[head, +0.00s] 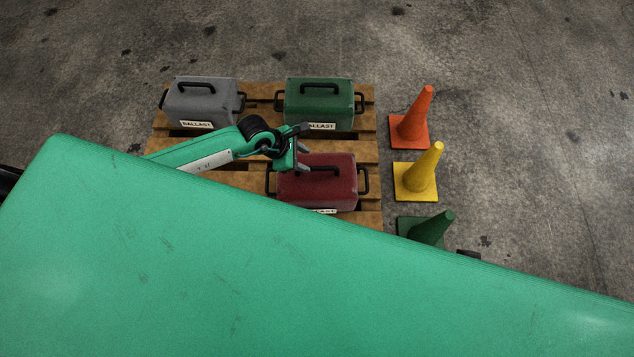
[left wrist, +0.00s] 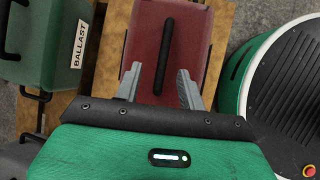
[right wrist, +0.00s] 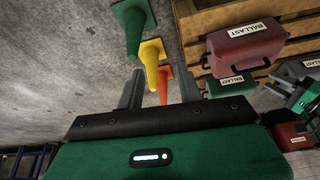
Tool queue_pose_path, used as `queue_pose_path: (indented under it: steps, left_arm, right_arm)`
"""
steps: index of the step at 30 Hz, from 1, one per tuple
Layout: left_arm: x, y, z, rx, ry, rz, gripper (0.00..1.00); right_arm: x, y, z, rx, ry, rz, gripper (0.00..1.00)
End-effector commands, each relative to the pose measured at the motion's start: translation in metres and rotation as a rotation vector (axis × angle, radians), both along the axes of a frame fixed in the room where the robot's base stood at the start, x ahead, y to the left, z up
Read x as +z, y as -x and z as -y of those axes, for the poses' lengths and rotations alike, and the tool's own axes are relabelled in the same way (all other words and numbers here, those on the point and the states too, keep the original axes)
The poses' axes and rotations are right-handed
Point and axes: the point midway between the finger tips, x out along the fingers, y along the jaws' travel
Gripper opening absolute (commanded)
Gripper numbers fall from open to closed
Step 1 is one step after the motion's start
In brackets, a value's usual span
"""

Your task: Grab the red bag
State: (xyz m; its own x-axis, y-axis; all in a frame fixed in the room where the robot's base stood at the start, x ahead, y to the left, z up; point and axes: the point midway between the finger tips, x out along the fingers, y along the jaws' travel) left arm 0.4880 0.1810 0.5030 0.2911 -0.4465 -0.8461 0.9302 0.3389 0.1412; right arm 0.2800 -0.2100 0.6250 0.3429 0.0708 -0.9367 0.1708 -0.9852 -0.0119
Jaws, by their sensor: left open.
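The red bag (head: 315,187), a box-like ballast bag with a black top handle, lies at the front right of the wooden pallet. It also shows in the left wrist view (left wrist: 190,55) and the right wrist view (right wrist: 246,48). My left gripper (head: 304,152) is open at the bag's far side. In the left wrist view its two fingers (left wrist: 158,88) stand apart over the bag, with the black handle (left wrist: 163,62) between and just ahead of their tips. I cannot tell whether they touch. My right gripper (right wrist: 160,86) is open and empty, away from the bag.
A grey bag (head: 200,102) and a green bag (head: 318,100) stand at the back of the pallet (head: 367,148). Orange (head: 412,120), yellow (head: 422,175) and green (head: 430,228) cones stand to its right. My green body covers the foreground.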

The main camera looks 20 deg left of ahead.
Motion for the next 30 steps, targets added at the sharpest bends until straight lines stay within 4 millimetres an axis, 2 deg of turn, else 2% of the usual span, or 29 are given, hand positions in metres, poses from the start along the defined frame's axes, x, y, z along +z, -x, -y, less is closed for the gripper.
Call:
queue_pose_path:
  steps: [3,10,18,28,29,30]
  left_arm:
    - [-0.018,-0.005,0.01,0.001,0.002,-0.001,0.4]
    - [-0.032,-0.01,0.017,0.002,0.002,-0.001,0.4]
    - [-0.067,-0.015,0.034,0.002,0.004,-0.001,0.4]
    - [-0.074,-0.018,0.037,0.001,0.002,0.0,0.4]
    - [-0.074,-0.018,0.037,0.001,0.002,0.0,0.38]
    - [-0.074,-0.018,0.037,0.001,0.002,0.0,0.3]
  right_arm:
    - [-0.003,-0.004,-0.004,0.008,-0.012,0.03,0.36]
    - [-0.005,-0.009,-0.01,0.017,-0.025,0.066,0.36]
    - [-0.012,-0.021,-0.025,0.04,-0.064,0.155,0.36]
    - [-0.012,-0.025,-0.029,0.045,-0.077,0.185,0.36]
    - [-0.012,-0.025,-0.029,0.045,-0.077,0.185,0.36]
    - [-0.012,-0.025,-0.029,0.045,-0.077,0.185,0.36]
